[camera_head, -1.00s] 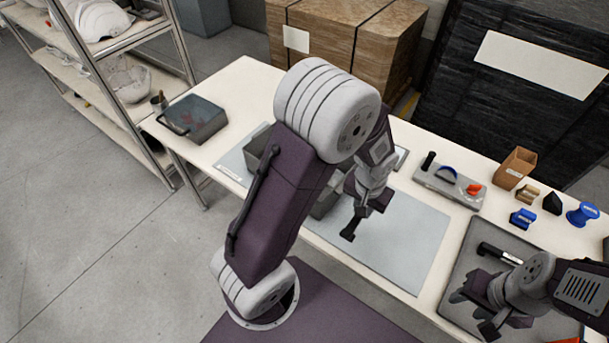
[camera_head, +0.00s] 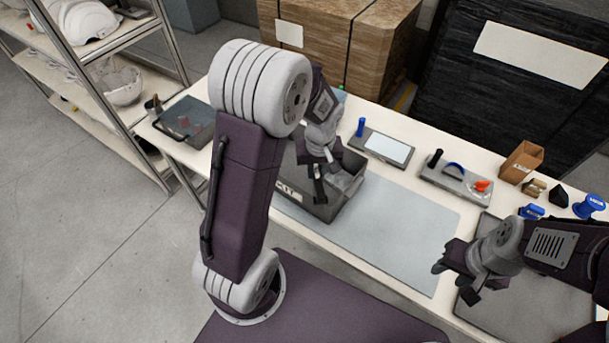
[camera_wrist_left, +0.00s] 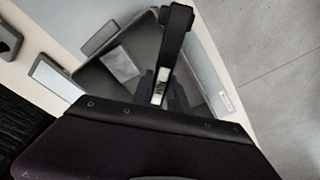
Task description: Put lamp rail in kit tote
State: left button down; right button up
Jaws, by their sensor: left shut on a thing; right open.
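The kit tote (camera_head: 347,205) is a dark grey open box with a white label on its front, on the near part of the table. It also shows in the left wrist view (camera_wrist_left: 92,72), with a pale item inside. My left gripper (camera_head: 323,162) is over the tote, shut on a short black bar, apparently the lamp rail (camera_head: 319,188). In the left wrist view the rail (camera_wrist_left: 176,30) crosses over the tote's opening. Whether it touches the tote is unclear. My right gripper (camera_head: 456,281) is open and empty at the right, above the dark mat.
A grey mat (camera_head: 410,230) lies clear right of the tote. Behind are a grey plate with a pale panel (camera_head: 388,149), a parts tray (camera_head: 447,182), a cardboard box (camera_head: 521,164) and blue items (camera_head: 590,206).

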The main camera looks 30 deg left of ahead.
pick_arm(q)
jog(key=w+a+r+n+p, duration=0.1)
jog(key=w+a+r+n, duration=0.1)
jog(key=w+a+n, duration=0.4)
jog(key=m+b, duration=0.1)
jog(key=b, duration=0.3)
send_over(301, 181)
notch_tip(301, 181, down, 7)
jog(key=shift+g, duration=0.3)
jog(key=f, duration=0.5)
jog(key=shift+s+d+f, duration=0.15)
jog(key=shift+s+f, duration=0.05)
jog(key=shift+w+f+y, duration=0.1)
jog(key=shift+f+y, duration=0.2)
jog(key=shift+f, duration=0.15)
notch_tip(301, 181, down, 3)
jog(key=shift+f, duration=0.25)
jog(key=shift+f, duration=0.15)
jog(key=c, duration=1.3)
grip_release()
